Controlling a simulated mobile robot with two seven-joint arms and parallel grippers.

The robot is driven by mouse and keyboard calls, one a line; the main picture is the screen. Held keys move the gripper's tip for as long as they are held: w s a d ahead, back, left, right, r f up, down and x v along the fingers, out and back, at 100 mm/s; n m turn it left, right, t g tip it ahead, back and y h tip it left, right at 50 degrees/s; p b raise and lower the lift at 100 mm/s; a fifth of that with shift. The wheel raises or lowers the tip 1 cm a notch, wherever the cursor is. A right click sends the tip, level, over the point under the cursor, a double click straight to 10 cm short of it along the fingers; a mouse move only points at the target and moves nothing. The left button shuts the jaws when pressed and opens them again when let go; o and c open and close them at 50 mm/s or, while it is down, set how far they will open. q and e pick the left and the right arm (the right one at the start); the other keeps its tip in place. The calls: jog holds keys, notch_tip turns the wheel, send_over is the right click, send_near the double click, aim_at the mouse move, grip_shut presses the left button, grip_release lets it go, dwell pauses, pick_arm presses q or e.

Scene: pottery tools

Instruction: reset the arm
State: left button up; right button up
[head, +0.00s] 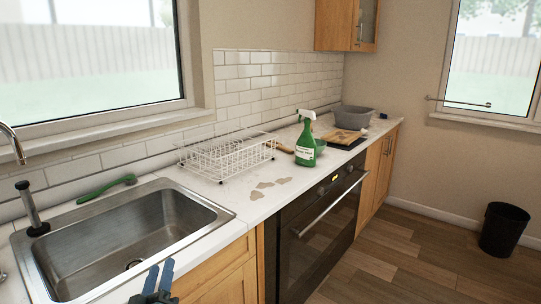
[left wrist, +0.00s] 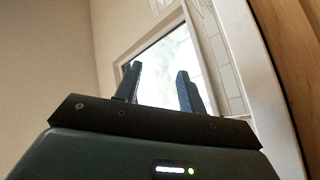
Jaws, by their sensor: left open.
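My left gripper (head: 159,276) shows at the bottom of the head view, in front of the sink's front edge. Its two dark blue fingers point up and stand apart, with nothing between them. In the left wrist view the same gripper (left wrist: 157,88) is open and empty, with a window and wall behind its fingers. My right gripper is in neither view.
A steel sink (head: 75,235) fills the counter at left, with a green brush (head: 107,188) behind it. A white dish rack (head: 228,157), a green spray bottle (head: 305,145) and a grey basin (head: 353,117) stand further right. Brown stains (head: 264,187) mark the counter. A black bin (head: 504,228) stands on the floor.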

pick_arm(q)
jog(key=s+d+f+m+g+h, duration=0.1)
jog(key=s+d+f+m+g, duration=0.2)
jog(key=s+f, duration=0.3)
jog(key=s+d+f+m+g+h, duration=0.1)
jog(key=s+d+f+m+g, duration=0.2)
jog(key=s+f, duration=0.3)
jog(key=s+d+f+m+g+h, duration=0.2)
jog(key=s+d+f+m+g, duration=0.2)
jog(key=s, duration=0.8)
notch_tip(320, 180, down, 2)
jog(key=shift+s+f+m+g+p, duration=0.3)
jog(key=shift+m+g+p, duration=0.2)
jog(key=shift+g, duration=0.3)
jog(key=shift+c, duration=0.4)
jog(key=shift+a, duration=0.15)
